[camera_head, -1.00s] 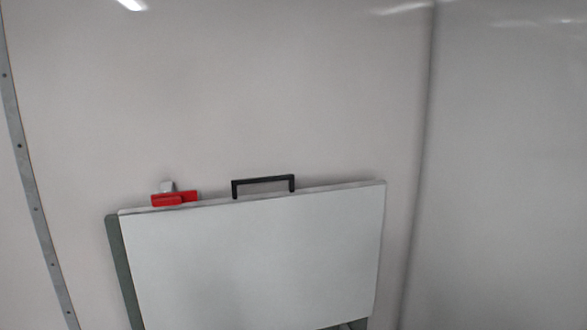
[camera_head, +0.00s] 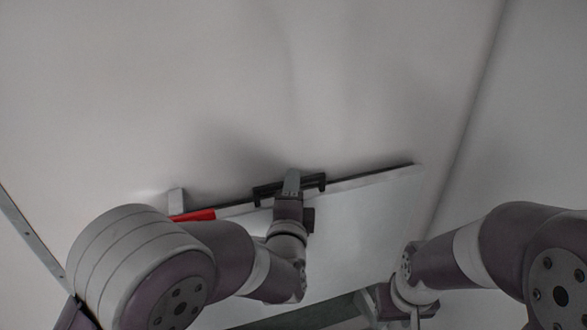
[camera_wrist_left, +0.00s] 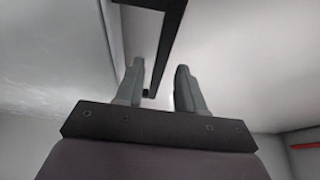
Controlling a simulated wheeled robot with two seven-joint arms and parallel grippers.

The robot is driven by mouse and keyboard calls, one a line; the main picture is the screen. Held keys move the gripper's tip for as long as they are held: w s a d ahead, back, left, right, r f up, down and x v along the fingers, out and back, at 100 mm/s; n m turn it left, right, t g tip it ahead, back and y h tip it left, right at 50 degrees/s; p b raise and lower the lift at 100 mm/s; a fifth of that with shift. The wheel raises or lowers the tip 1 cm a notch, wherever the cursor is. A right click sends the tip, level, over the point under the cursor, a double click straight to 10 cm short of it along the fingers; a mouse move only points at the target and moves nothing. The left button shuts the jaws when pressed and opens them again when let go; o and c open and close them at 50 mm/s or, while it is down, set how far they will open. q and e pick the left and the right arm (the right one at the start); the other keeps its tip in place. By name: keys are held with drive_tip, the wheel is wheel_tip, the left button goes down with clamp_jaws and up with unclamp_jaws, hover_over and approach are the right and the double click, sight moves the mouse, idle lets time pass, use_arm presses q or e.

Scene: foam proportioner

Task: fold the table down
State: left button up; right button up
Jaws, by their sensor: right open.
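The white folding table panel (camera_head: 365,205) stands up along the wall, its upper edge slanting in the head view. A black handle (camera_head: 318,182) sits on that edge. My left gripper (camera_head: 291,180) is at the handle. In the left wrist view its two fingers (camera_wrist_left: 160,88) are apart, with the black handle bar (camera_wrist_left: 167,40) in the gap between them and space beside the right finger. A red latch (camera_head: 194,215) lies at the panel's left upper corner, partly hidden by my left arm. My right gripper (camera_head: 412,316) is low in front of the panel, open, its fingertips unclear.
A grey bracket (camera_head: 176,200) stands on the wall by the red latch. A dark greenish frame (camera_head: 310,316) shows below the panel. A wall corner runs down on the right. A red strip (camera_wrist_left: 305,145) shows at the right of the left wrist view.

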use_arm(q)
drive_tip(key=w, duration=0.3)
drive_tip(key=shift+w+p, duration=0.35)
drive_tip(key=shift+p, duration=0.05)
drive_tip(key=shift+w+a+f, duration=0.1)
drive_tip(key=shift+f, duration=0.05)
clamp_jaws()
